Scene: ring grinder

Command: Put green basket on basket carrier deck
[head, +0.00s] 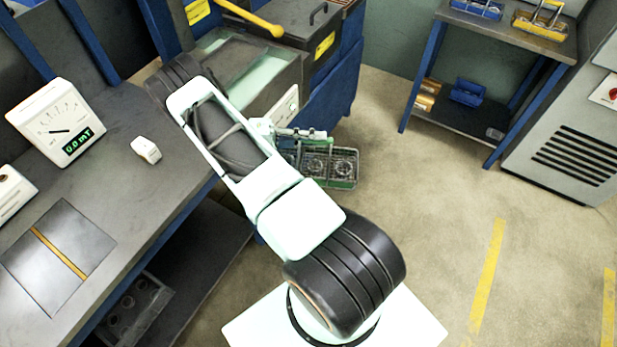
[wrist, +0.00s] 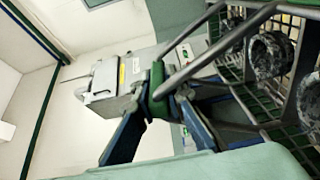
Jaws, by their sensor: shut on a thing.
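The green basket (head: 345,182) is a wire basket holding several dark rings, seen at mid-picture in the head view. It also shows close up at the right of the wrist view (wrist: 220,40). My gripper (head: 302,134) is shut on its green handle grip (wrist: 157,80), with the blue-grey fingers closed around it. The basket hangs from the gripper beside a blue-and-grey machine; its exact height above the floor is hard to judge. I cannot tell for certain which surface is the basket carrier deck.
A grey workbench (head: 110,195) with a meter (head: 56,122) stands at left. A machine with a glass-topped tank (head: 245,65) and yellow handle (head: 250,18) is behind my arm. A shelf unit (head: 460,115) at upper right bears blue and yellow baskets. The floor (head: 425,205) at right is clear.

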